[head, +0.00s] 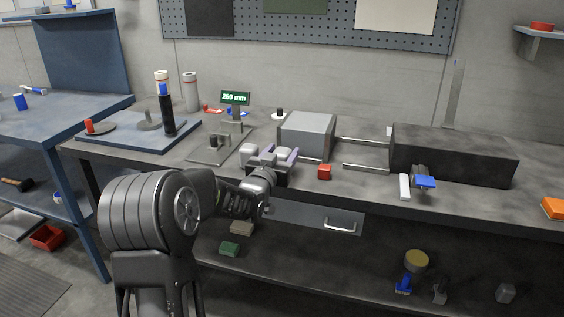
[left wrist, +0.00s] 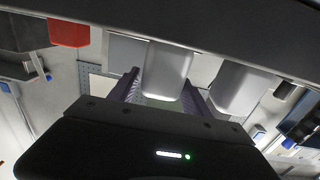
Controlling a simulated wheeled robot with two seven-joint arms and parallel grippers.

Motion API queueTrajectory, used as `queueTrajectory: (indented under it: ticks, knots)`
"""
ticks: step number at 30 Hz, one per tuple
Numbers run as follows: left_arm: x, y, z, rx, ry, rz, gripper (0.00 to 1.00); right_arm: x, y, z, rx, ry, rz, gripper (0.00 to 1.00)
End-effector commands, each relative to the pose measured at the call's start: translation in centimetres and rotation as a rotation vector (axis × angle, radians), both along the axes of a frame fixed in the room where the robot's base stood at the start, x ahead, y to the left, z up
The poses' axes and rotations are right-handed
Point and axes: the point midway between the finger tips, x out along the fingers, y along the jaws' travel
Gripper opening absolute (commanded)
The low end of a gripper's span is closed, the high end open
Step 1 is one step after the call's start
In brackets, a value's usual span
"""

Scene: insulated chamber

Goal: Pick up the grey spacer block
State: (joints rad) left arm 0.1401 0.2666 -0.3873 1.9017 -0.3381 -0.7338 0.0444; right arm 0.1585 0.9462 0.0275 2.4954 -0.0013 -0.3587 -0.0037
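A light-grey block (head: 304,137) sits on the bench, left of two metal rods. A small grey block (head: 506,293) lies on the lower shelf at the right. I cannot tell for sure which is the spacer block. My left gripper (head: 267,153) is over the bench's front part, just in front of and left of the light-grey block. My right gripper is out of view.
A red block (head: 324,172) lies right of my left gripper. A white piece (head: 404,186) and a blue-topped item (head: 425,182) sit near the front edge. A green 250 mm sign (head: 235,98) stands behind.

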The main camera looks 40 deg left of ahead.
Motion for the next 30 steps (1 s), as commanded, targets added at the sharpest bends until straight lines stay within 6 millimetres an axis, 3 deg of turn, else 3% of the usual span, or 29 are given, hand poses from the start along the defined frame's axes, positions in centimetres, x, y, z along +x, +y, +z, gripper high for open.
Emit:
queueTrajectory:
  ticks: [20,30]
  knots:
    - [0.0,0.0,0.0,0.0,0.0,0.0,0.0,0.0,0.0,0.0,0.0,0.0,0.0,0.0]
    - [0.02,0.01,0.39,0.001,-0.003,0.0,0.0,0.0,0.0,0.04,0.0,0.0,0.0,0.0]
